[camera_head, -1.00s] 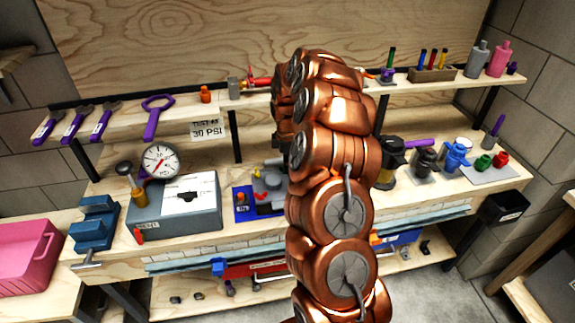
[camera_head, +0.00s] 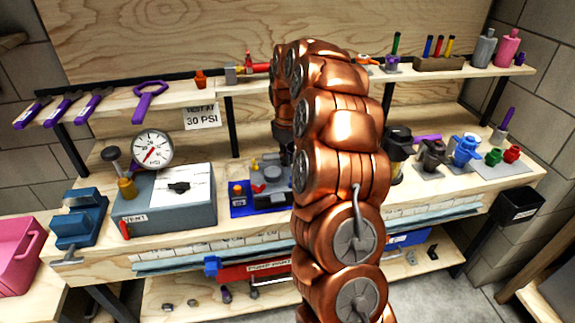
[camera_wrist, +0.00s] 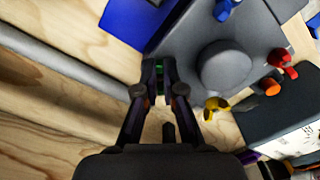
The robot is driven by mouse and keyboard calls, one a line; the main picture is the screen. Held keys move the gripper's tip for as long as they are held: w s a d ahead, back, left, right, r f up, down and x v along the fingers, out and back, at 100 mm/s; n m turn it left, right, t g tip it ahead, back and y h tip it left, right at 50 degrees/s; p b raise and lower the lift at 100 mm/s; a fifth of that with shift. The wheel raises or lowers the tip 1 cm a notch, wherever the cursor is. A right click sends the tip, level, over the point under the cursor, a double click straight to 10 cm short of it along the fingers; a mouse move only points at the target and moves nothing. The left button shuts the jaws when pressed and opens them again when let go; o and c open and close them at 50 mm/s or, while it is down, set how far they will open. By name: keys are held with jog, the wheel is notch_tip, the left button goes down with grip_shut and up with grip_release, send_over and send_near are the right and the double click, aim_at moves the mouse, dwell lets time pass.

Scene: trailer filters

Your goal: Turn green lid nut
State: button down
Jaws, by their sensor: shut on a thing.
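My gripper (camera_wrist: 160,78) is shut in the wrist view, its two dark fingers close together at the edge of a grey housing (camera_wrist: 188,45). A small piece of green, which I take to be the green lid nut (camera_wrist: 160,88), shows between the fingertips. Most of the nut is hidden by the fingers. The grey housing has a large round boss (camera_wrist: 225,66) to the right of the gripper. In the head view the housing (camera_head: 268,180) stands on a blue mat (camera_head: 240,207), partly hidden by my copper arm, which also hides the fingertips.
Near the gripper are a yellow wing knob (camera_wrist: 214,106), a red handle (camera_wrist: 281,62) and an orange knob (camera_wrist: 270,87). Left of the housing stand a grey test box (camera_head: 166,212) and a pressure gauge (camera_head: 152,149). A shelf (camera_head: 250,88) with tools runs above the bench.

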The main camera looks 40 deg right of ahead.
jog(key=m+b, duration=0.3)
jog(key=m, duration=0.2)
jog(key=shift+a, duration=0.15)
jog(key=shift+w+r+m+b, duration=0.1)
jog(key=shift+m+b, duration=0.65)
jog(key=shift+m, duration=0.45)
jog(key=c, duration=1.3)
grip_release()
jog(key=shift+r, duration=0.1)
notch_tip(320, 180, up, 12)
